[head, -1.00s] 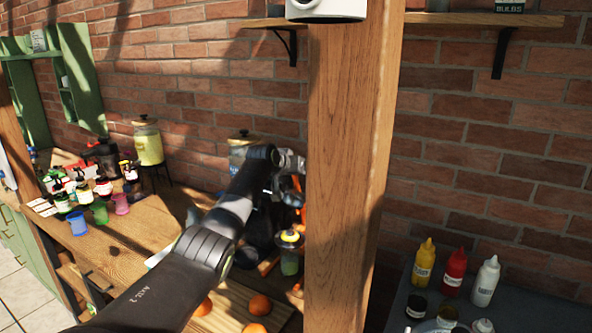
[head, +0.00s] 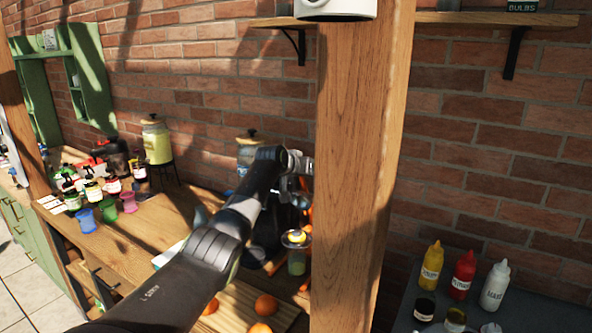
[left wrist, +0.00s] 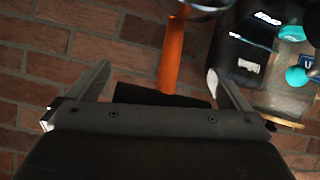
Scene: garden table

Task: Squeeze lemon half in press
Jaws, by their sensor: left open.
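A yellow lemon half (head: 296,237) appears to sit on top of a small clear cup with pale green contents (head: 296,262), just left of the wooden post. A dark press-like body stands behind my arm, mostly hidden. In the left wrist view an orange handle (left wrist: 172,55) hangs down between and beyond my open fingers, with a round metal part (left wrist: 200,5) at its top. My left gripper (head: 297,188) is above the lemon half, beside the post, small and partly shaded; it also shows in the left wrist view (left wrist: 160,85). It holds nothing that I can see. My right gripper is out of view.
The wooden post (head: 360,170) stands close to the left gripper's right side. Oranges (head: 265,305) lie on a wooden board (head: 235,300) below my arm. Colored cups (head: 108,210) and bottles fill the left of the table. Sauce bottles (head: 463,272) stand at the right.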

